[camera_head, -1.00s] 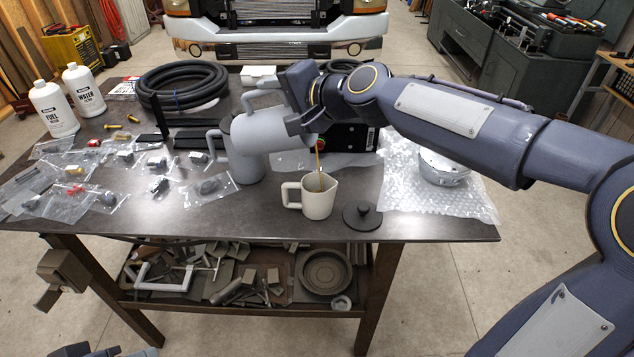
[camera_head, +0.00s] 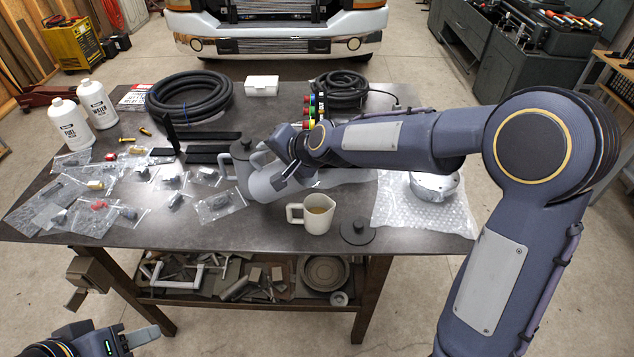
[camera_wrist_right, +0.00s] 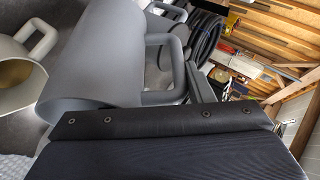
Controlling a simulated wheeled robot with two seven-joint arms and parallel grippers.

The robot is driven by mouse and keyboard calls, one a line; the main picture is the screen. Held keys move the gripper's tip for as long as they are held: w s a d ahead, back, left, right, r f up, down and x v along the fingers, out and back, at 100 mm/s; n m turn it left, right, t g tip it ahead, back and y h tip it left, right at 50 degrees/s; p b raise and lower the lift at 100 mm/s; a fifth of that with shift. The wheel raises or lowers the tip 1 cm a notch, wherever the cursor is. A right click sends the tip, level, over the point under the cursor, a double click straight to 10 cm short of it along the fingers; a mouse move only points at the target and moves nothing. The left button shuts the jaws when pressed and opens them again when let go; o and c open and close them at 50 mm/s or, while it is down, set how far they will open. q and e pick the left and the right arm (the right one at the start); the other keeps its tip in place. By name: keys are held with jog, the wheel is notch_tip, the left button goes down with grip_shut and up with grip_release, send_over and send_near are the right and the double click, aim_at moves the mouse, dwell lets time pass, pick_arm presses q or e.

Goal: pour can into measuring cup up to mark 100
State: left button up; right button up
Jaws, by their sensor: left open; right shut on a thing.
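A grey can (camera_head: 268,186) with a handle is tilted in my right gripper (camera_head: 292,166), behind and left of the cream measuring cup. The can fills much of the right wrist view (camera_wrist_right: 105,55). The measuring cup (camera_head: 312,222) stands upright on the table with brown liquid inside, also seen in the right wrist view (camera_wrist_right: 18,90). Its marks are not readable. No stream shows between can and cup. My right gripper is shut on the can; its fingers are partly hidden. My left gripper (camera_head: 110,340) is open and empty at the bottom left, partly cut off.
A second grey can (camera_head: 241,152) stands behind the held one. A dark lid (camera_head: 357,232) lies right of the cup. Bubble wrap (camera_head: 395,215) with a metal part is further right. Bagged parts, black hoses (camera_head: 190,95) and two white bottles (camera_head: 70,125) occupy the left and back.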

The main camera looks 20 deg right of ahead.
jog(key=shift+s+a+r, duration=0.1)
jog(key=shift+r, duration=0.15)
jog(key=shift+f, duration=0.15)
jog(key=shift+r+h+p, duration=0.2)
jog(key=shift+h+p, duration=0.1)
jog(key=shift+p, duration=0.45)
jog(key=shift+a+f+g, duration=0.2)
jog(key=shift+g, duration=0.1)
jog(key=shift+w+a+h, duration=0.2)
jog(key=shift+h, duration=0.1)
jog(key=shift+w+a+r+n+g+h, duration=0.1)
jog(key=shift+w+a+n+g+h, duration=0.1)
jog(key=shift+n+g+h, duration=0.1)
jog(key=w+a+g+h, duration=0.1)
jog(key=a+h, duration=0.1)
jog(key=shift+w+a+n+g+h, duration=0.3)
jog(key=shift+w+a+g, duration=0.05)
jog(key=shift+g, duration=0.05)
pick_arm(q)
notch_tip(320, 180, up, 3)
jog(key=shift+r, duration=0.1)
pick_arm(e)
jog(key=r+h, duration=0.1)
jog(key=w+a+r+g+h, duration=0.1)
jog(key=a+r+g+h, duration=0.1)
jog(key=r, duration=0.1)
jog(key=shift+w+a+n, duration=0.2)
jog(key=shift+w+n, duration=0.1)
pick_arm(q)
jog(key=shift+s, duration=0.1)
